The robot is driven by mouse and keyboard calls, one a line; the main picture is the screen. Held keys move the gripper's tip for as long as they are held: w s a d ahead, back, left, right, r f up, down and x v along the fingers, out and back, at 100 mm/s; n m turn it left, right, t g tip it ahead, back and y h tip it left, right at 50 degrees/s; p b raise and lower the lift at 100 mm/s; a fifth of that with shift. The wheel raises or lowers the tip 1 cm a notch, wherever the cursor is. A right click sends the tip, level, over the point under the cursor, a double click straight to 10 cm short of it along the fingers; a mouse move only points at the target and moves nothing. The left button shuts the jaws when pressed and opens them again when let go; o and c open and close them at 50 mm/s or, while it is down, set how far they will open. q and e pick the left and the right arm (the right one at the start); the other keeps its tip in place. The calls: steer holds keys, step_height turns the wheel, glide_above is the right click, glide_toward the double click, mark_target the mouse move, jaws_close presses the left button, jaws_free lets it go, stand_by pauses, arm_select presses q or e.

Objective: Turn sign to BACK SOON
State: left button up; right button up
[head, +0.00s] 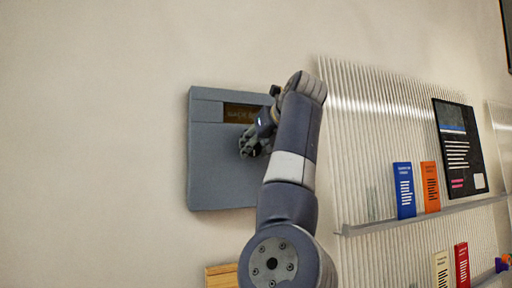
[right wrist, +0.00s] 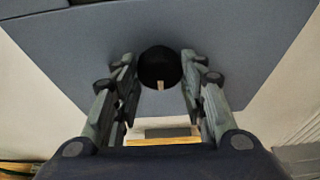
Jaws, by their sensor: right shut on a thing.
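The sign (head: 222,165) is a flat blue-grey box on the wall, left of centre in the head view. A dark brown window (head: 238,113) near its top shows small lettering, partly hidden by my arm and too small to read surely. In the right wrist view a round black knob (right wrist: 158,66) stands on the sign's face (right wrist: 240,40), with a pale mark at its lower right. My right gripper (head: 250,145) is at the sign's face, shut on the knob with one finger on each side. The knob is hidden in the head view. My left gripper is not in view.
A ribbed panel (head: 350,125) right of the sign carries a clear shelf (head: 400,223) with a blue booklet (head: 404,190) and an orange one (head: 430,186). A black poster (head: 460,145) stands behind. A wooden piece (head: 221,275) is below the sign. The wall at left is bare.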

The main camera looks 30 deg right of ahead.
steer(key=shift+f, duration=0.3)
steer(key=o, duration=0.8)
steer(key=shift+o, duration=1)
steer(key=shift+w+r, duration=0.1)
steer(key=shift+r, duration=0.05)
steer(key=shift+s+r, duration=0.15)
steer(key=shift+s, duration=0.05)
steer(key=v, duration=1.1)
steer(key=shift+s, duration=0.25)
